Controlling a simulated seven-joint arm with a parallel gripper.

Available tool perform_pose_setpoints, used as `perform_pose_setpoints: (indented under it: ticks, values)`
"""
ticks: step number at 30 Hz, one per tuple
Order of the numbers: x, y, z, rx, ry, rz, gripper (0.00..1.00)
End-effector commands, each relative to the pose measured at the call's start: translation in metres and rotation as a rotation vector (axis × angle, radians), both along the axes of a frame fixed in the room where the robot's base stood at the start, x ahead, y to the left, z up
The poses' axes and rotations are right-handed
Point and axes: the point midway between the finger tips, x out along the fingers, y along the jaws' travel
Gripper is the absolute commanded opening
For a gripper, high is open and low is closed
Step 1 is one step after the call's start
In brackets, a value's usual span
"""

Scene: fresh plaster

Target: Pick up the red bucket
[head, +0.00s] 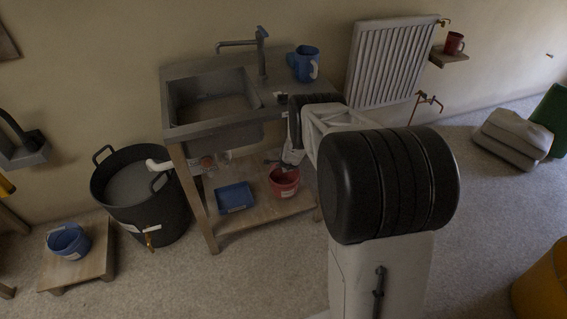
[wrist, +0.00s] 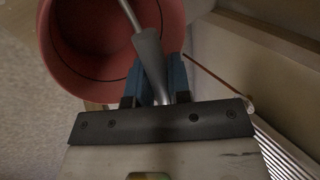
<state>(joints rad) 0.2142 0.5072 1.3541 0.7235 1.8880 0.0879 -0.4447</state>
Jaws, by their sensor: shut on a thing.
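The red bucket (head: 285,186) is at the lower shelf under the sink bench in the head view; whether it rests on the shelf or hangs just above it I cannot tell. Its open top and inner wall fill the upper left of the wrist view (wrist: 75,62). My gripper (wrist: 158,88) has its blue fingers shut on a grey bar, which looks like the bucket's handle and crosses over its opening. In the head view my gripper (head: 278,163) is just above the bucket, partly hidden by my arm.
A blue tray (head: 235,197) lies left of the bucket on the wooden shelf (head: 245,217). The sink bench (head: 213,128) stands overhead, with a blue jug (head: 304,63) on top. A black tub (head: 140,200) stands left. A white radiator (head: 392,62) hangs to the right.

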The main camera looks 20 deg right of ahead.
Motion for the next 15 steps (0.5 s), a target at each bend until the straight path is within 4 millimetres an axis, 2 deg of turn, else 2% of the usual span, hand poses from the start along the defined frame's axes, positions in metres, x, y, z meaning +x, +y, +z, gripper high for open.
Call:
perform_pose_setpoints:
  ticks: [15]
  values:
    - [-0.046, 0.009, 0.005, 0.000, 0.000, 0.000, 0.00]
